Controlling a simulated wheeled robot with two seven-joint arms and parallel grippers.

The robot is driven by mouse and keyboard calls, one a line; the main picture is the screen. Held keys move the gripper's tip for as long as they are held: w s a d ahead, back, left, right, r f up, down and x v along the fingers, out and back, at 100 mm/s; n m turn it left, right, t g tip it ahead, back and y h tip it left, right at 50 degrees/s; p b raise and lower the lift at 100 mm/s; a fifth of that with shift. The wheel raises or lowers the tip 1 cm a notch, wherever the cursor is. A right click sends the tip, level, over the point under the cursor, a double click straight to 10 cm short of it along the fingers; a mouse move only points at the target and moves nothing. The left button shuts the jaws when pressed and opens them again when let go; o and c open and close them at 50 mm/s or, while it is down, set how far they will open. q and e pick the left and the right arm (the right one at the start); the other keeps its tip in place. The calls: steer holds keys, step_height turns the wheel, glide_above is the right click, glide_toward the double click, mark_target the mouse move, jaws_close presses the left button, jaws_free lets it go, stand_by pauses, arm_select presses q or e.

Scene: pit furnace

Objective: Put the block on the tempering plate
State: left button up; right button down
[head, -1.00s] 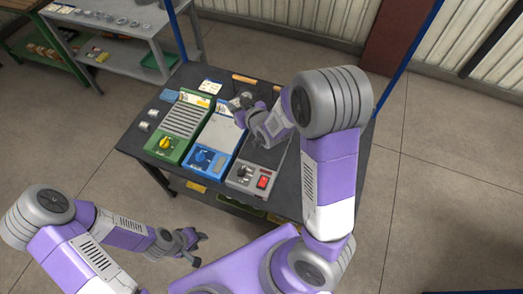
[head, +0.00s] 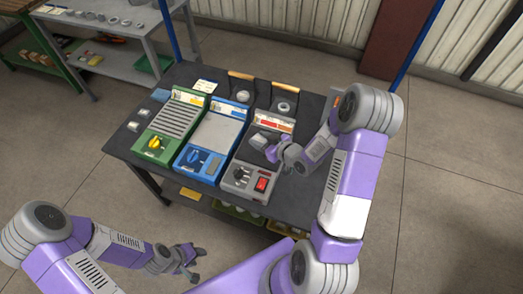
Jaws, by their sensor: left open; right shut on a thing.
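My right gripper (head: 272,152) is over the grey unit with the red label at the right of the dark table. It is shut on a small grey block (head: 259,140), which is held over that unit's plate; contact with the plate cannot be told. The gripper partly hides the plate. Beside it stand a blue unit with a pale flat plate (head: 217,132) and a green unit with a ribbed top (head: 180,119). Which one is the tempering plate I cannot read from the labels. My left gripper (head: 188,262) is open and empty, low in front of the table.
Two dark holders with wooden handles (head: 242,75) and round grey pieces (head: 283,107) stand at the table's back. Small pieces (head: 160,95) lie at the left edge. A red switch (head: 261,184) is on the grey unit's front. A grey shelf (head: 110,50) stands behind left.

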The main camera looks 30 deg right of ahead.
steer(key=shift+f+b, duration=0.7)
steer(key=shift+f, duration=2.2)
steer(key=shift+f, duration=0.15)
steer(key=c, duration=0.6)
jaws_free()
steer(key=p+v, duration=0.2)
steer(key=v, duration=1)
